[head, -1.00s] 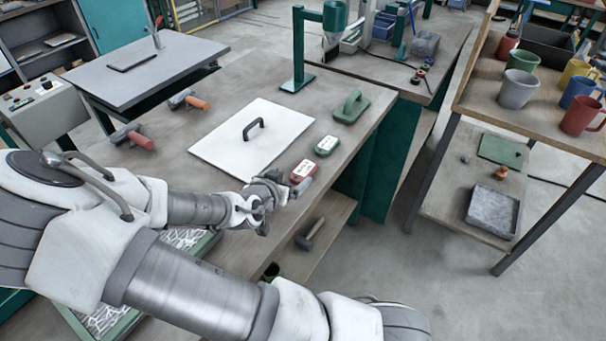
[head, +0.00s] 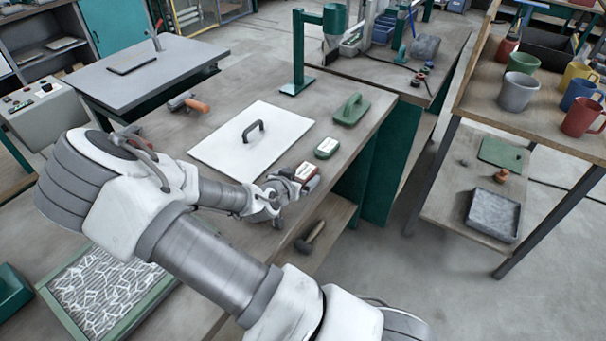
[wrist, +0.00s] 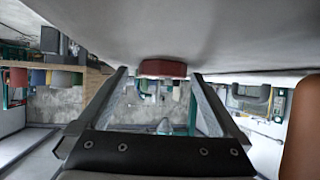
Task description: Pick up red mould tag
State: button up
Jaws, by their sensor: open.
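The red mould tag (head: 307,172) is a small red block with a white label on top. It sits near the front edge of the workbench (head: 235,78). My gripper (head: 286,184) is low beside its left end in the head view. In the wrist view, my gripper (wrist: 160,72) is open, with one finger on each side of the red tag (wrist: 162,68). The tag lines up with the gap at the fingertips. I cannot tell whether it is inside the jaws or just beyond them. No grip on it shows.
A similar green tag (head: 327,147) lies just behind the red one. A green float (head: 351,109) and a white board with a dark handle (head: 225,145) are close by. A hammer (head: 311,236) lies on the shelf below.

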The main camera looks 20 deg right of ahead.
aim_at(301, 179)
jog(key=shift+c, duration=0.3)
jog(key=c, duration=1.4)
jog(key=shift+r, duration=0.5)
jog(key=r, duration=0.3)
jog(key=shift+s+d+r, duration=0.2)
jog(key=shift+r, duration=0.1)
jog(key=s+d+r, duration=0.4)
jog(key=s+d, duration=0.1)
jog(key=s+d+r, duration=0.2)
jog(key=shift+s+d+r, duration=0.1)
jog(key=shift+s+d, duration=0.2)
jog(key=shift+s, duration=0.05)
